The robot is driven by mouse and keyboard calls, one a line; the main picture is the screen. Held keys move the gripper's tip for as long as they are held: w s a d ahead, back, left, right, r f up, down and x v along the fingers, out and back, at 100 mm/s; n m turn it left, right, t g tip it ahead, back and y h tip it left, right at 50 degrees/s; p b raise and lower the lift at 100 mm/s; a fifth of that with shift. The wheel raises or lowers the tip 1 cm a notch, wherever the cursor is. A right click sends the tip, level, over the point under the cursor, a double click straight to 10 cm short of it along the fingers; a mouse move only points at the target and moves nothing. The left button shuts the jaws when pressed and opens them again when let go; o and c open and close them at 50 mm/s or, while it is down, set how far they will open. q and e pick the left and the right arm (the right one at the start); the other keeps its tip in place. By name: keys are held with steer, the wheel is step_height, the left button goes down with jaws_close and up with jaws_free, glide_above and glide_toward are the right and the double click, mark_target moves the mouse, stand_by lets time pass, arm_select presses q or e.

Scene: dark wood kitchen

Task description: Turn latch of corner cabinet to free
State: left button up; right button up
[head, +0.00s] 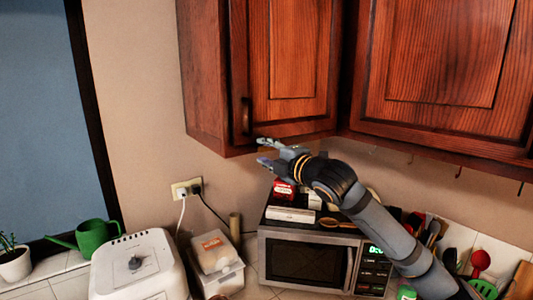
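The corner cabinet (290,60) is reddish-brown wood with a closed panelled door, high on the wall. A dark vertical handle (247,116) sits at the lower left of its door; no separate latch can be made out. My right gripper (262,151) reaches in from the lower right, just below the handle and near the door's bottom edge. Its fingers point left and are spread apart, with nothing visible between them. They look apart from the handle, though the exact depth is hard to tell. My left gripper is not in view.
A second wall cabinet (440,60) adjoins on the right, with hooks beneath it. Below stand a microwave (300,262) with small items on top, a white appliance (138,265), a plastic container (216,252) and utensils. A green watering can (90,238) is at left.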

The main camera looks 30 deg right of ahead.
mark_target(259, 112)
steer(key=shift+r, duration=0.15)
step_height(259, 112, up, 10)
steer(key=shift+f, duration=0.15)
stand_by(0.3)
